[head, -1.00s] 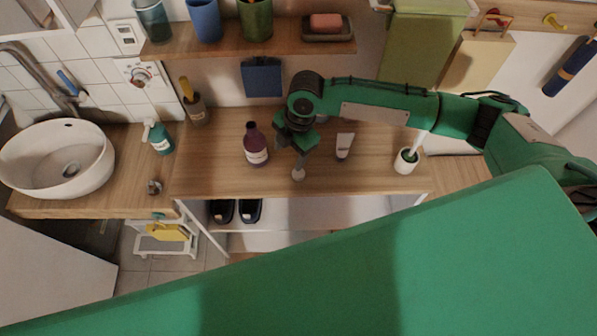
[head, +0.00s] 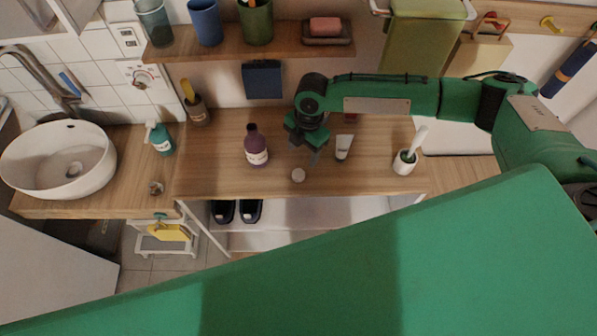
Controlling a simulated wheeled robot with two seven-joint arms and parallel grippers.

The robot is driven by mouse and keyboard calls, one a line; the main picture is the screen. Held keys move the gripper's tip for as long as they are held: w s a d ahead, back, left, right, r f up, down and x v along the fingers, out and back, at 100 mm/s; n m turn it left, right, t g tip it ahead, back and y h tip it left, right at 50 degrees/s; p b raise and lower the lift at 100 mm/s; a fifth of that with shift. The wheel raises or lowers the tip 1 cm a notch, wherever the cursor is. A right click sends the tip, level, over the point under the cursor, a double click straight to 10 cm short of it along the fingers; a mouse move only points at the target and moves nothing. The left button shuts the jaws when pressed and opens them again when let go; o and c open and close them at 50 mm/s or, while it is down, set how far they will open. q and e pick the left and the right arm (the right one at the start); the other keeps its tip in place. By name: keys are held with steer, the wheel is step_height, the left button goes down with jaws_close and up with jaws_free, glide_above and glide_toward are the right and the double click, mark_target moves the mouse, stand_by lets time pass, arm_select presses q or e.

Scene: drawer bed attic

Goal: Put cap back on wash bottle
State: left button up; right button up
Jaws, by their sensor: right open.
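A purple bottle (head: 256,150) with a pale label stands upright on the wooden counter. Its narrow top is dark, and I cannot tell whether it is open. A small, round, whitish piece (head: 298,175), which looks like a cap, lies on the counter near the front edge, to the right of the bottle. My right gripper (head: 306,153) is open and empty, just behind the whitish piece and right of the bottle, apart from both. My left gripper is not in view.
A white tube (head: 343,147) stands right of my gripper, with a white cup holding a brush (head: 404,163) farther right. A teal pump bottle (head: 161,139) stands left, near the round basin (head: 58,160). A wooden shelf (head: 230,43) runs above the counter.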

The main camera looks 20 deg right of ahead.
mark_target(298, 173)
steer(key=shift+s+a+f+p, duration=0.1)
steer(key=shift+a+f+p, duration=0.05)
steer(key=shift+f, duration=0.85)
steer(key=shift+s+a+f+p, duration=0.1)
steer(key=shift+f+p, duration=0.05)
steer(key=shift+f, duration=0.8)
steer(key=shift+a+f+p, duration=0.1)
steer(key=shift+f+p, duration=0.3)
steer(key=shift+p, duration=0.15)
steer(key=f+p, duration=0.1)
steer(key=f, duration=0.2)
steer(key=shift+s+a+f+p, duration=0.1)
steer(key=shift+a+f+p, duration=0.1)
steer(key=shift+p, duration=0.1)
steer(key=shift+f, duration=0.5)
steer(key=c, duration=1)
